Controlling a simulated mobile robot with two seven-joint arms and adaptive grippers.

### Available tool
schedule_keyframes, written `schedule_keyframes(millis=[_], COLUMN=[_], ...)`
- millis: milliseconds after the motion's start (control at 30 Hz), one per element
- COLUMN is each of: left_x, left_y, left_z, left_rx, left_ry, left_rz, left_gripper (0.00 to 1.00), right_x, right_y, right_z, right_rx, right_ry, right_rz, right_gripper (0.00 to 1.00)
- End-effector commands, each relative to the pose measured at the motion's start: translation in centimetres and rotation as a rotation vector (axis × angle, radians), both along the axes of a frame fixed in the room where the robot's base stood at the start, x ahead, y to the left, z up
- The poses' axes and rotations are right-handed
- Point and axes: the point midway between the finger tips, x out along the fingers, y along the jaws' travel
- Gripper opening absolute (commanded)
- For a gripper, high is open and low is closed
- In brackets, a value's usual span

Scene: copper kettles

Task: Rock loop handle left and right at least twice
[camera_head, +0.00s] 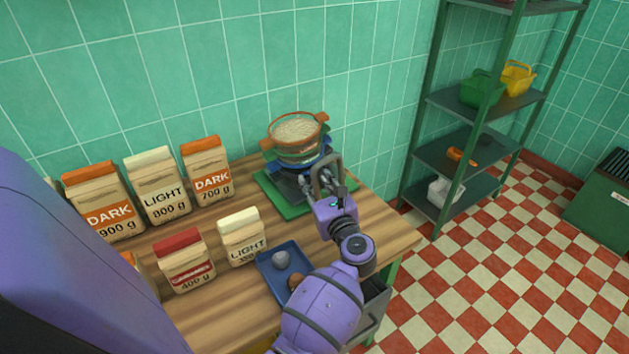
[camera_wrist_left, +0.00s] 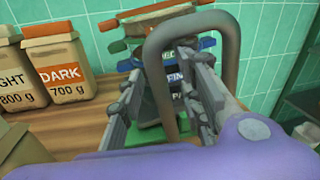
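A grey-brown loop handle (camera_head: 327,163) stands upright in front of a stack of sieves (camera_head: 298,142), which has an orange-rimmed top sieve holding pale grains. My left gripper (camera_head: 320,186) is at the handle. In the left wrist view the loop handle (camera_wrist_left: 190,22) arches large over my left gripper (camera_wrist_left: 175,78). Its fingers are spread apart, with one leg of the loop showing between them; I see no firm grip. The handle's lower ends are partly hidden by the gripper. My right gripper is not in view.
The stack stands on a green base (camera_head: 284,208) on a wooden table (camera_head: 215,310). Several paper bags, such as the DARK 700 g bag (camera_head: 207,170), stand at left. A blue tray (camera_head: 274,274) lies near my arm. A metal shelf (camera_head: 456,157) stands right, beyond the table.

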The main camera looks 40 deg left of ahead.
Motion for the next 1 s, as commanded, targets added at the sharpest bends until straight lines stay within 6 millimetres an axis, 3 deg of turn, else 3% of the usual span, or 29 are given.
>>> schedule_keyframes(millis=[67, 333, 667, 1000], left_x=[0.0, 0.0, 0.1, 2.8], left_y=[0.0, 0.0, -0.1, -1.2], left_z=[0.0, 0.0, 0.1, 1.7], left_rx=[0.0, 0.0, 0.001, 0.1], left_ry=[0.0, 0.0, 0.005, 0.24], left_rz=[0.0, 0.0, 0.002, 0.0], left_gripper=[0.33, 0.0, 0.0, 0.0], right_x=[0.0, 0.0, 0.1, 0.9], right_y=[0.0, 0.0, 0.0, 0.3], right_z=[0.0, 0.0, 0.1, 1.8], right_rx=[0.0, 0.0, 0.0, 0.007], right_ry=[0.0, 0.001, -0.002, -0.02], right_rz=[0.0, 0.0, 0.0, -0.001], right_gripper=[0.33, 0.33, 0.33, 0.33])
